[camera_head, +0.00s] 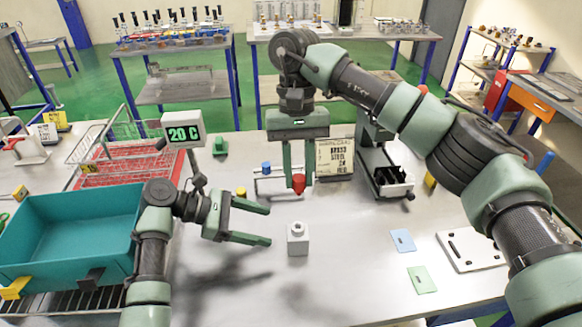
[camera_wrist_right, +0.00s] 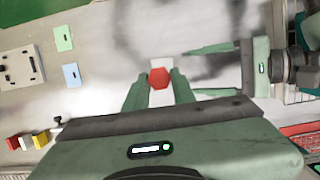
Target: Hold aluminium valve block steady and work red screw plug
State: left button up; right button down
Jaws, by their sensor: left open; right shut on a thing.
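The aluminium valve block (camera_head: 298,241) is a small pale cube with a round opening on top, standing on the bench. My left gripper (camera_head: 268,225) is open, its fingers pointing at the block from the left, apart from it. My right gripper (camera_head: 299,178) points down and is shut on the red screw plug (camera_head: 299,185), held in the air above and behind the block. In the right wrist view, the plug (camera_wrist_right: 159,78) sits as a red hexagon between the fingertips, with part of the pale block (camera_wrist_right: 162,64) beyond it.
A teal bin (camera_head: 70,230) stands at left, with a red wire basket (camera_head: 125,165) behind it. A temperature display (camera_head: 184,130) rises near my left arm. A labelled board (camera_head: 335,158) and a dark holder (camera_head: 388,180) stand behind. Blue (camera_head: 403,240) and green (camera_head: 422,280) cards lie at right.

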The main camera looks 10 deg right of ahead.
aim_at(293, 240)
pick_arm(q)
jog(key=shift+s+d+f+g, duration=0.15)
jog(key=shift+s+f+g, duration=0.15)
jog(key=shift+s+f, duration=0.3)
jog(key=shift+x, duration=4.3)
pick_arm(e)
jog(key=shift+r, duration=0.15)
pick_arm(q)
jog(key=shift+s+p, duration=0.1)
jog(key=shift+p, duration=0.55)
pick_arm(e)
jog(key=shift+r, duration=0.45)
jog(key=shift+r, duration=0.15)
pick_arm(q)
jog(key=shift+p, duration=0.5)
pick_arm(e)
jog(key=shift+r, duration=0.4)
pick_arm(q)
jog(key=shift+r, duration=0.1)
jog(key=c, duration=1.3)
jog(key=shift+o, duration=0.2)
